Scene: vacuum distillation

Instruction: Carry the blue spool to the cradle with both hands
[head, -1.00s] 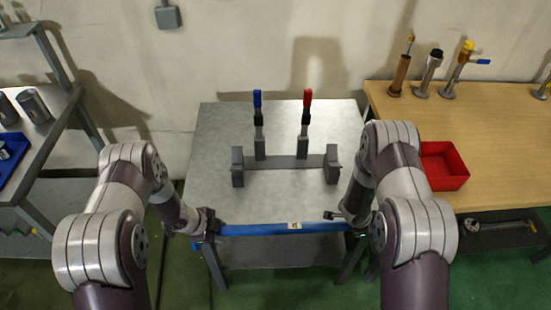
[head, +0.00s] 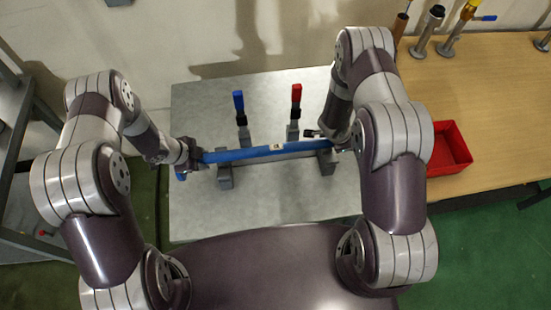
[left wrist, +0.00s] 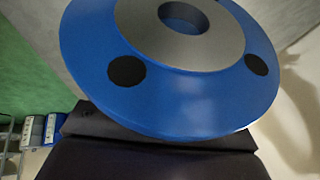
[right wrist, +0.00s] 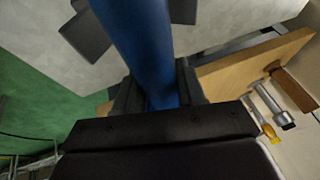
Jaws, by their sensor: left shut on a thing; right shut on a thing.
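The blue spool (head: 245,154) is a long blue pipe held level across the table, slightly tilted in the picture. My left gripper (head: 194,155) is shut on its left end. The left wrist view shows a blue flange (left wrist: 200,103) with a grey face, a bore and dark holes; the fingertips are hidden there. My right gripper (head: 338,142) is shut on the right end; its fingers flank the blue pipe in the right wrist view (right wrist: 160,85). The grey cradle (head: 225,178) lies under the spool, its two end posts partly covered. Contact with the posts cannot be told.
Behind the spool stand a blue-handled clamp (head: 240,105) and a red-handled clamp (head: 295,105). The grey table (head: 200,215) is otherwise clear. A red bin (head: 450,147) sits on the wooden bench (head: 480,90) at the right, with several metal fittings behind it.

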